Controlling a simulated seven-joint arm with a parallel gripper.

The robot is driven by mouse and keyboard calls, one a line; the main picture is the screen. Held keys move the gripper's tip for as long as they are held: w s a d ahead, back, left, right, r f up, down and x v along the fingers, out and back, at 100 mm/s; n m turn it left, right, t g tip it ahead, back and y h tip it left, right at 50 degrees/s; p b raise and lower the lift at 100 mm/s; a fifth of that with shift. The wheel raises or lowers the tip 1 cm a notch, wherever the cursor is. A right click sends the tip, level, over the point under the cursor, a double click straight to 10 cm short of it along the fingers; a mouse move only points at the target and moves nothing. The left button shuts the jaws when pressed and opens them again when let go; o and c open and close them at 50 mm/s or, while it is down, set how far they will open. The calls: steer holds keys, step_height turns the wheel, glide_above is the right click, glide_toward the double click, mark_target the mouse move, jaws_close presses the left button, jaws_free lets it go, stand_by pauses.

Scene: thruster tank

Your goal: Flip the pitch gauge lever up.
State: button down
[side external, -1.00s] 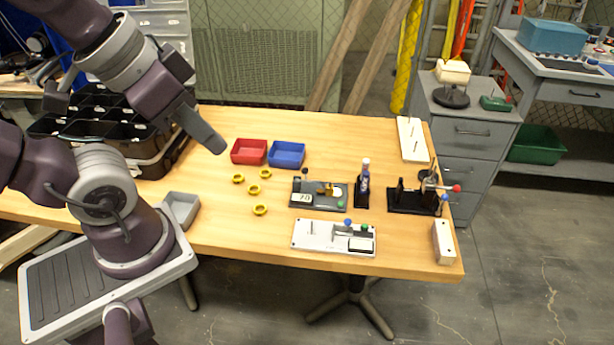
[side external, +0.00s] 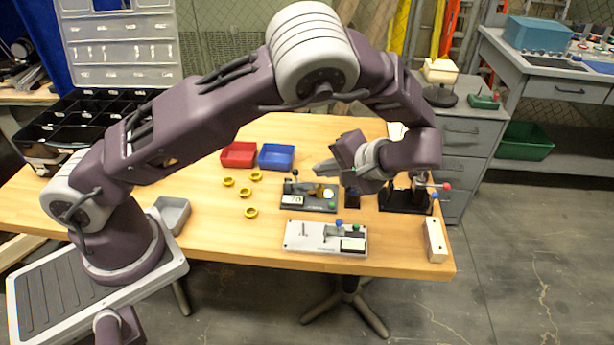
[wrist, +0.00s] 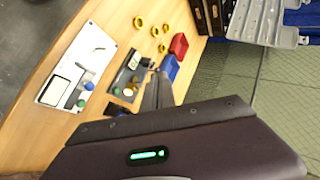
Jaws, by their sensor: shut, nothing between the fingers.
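My gripper (side external: 322,171) points left over the right half of the table, fingers shut and empty. The fingers also show in the wrist view (wrist: 158,92). Below and just left of it is a dark grey gauge panel (side external: 312,208) with a numbered white plate (side external: 297,199) and a black-knobbed lever (side external: 295,174) standing upright. Nearer the front edge lies a white panel (side external: 290,243) with blue (side external: 339,223) and green (side external: 356,227) knobs; it shows in the wrist view (wrist: 97,43) too. I cannot read which one is the pitch gauge. The gripper appears apart from both.
Red (side external: 238,155) and blue (side external: 276,157) bins and several yellow rings (side external: 245,193) lie to the left. A black fixture with a red ball (side external: 447,186) stands at right, partly hidden by my arm. A pale block (side external: 434,240) sits at the right edge.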

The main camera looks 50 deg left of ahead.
steer(key=w+d+f+m+t+y, duration=0.2)
steer(key=w+f+t+y, duration=0.1)
steer(key=f, duration=0.5)
steer(key=shift+w+d+t+y, duration=0.25)
steer(key=shift+d+t+y, duration=0.15)
steer(key=shift+t+y, duration=0.55)
steer(key=shift+a+f+g, duration=0.1)
steer(key=shift+g, duration=0.15)
steer(key=shift+s+a+f+x, duration=0.1)
steer(key=shift+s+x, duration=0.35)
steer(key=shift+x, duration=1.65)
steer(key=shift+s+a+f+x, duration=0.1)
steer(key=shift+s+x, duration=0.35)
steer(key=shift+x, duration=1.7)
steer(key=shift+s+a+x, duration=0.1)
steer(key=shift+s+x, duration=0.35)
steer(key=shift+x, duration=1.65)
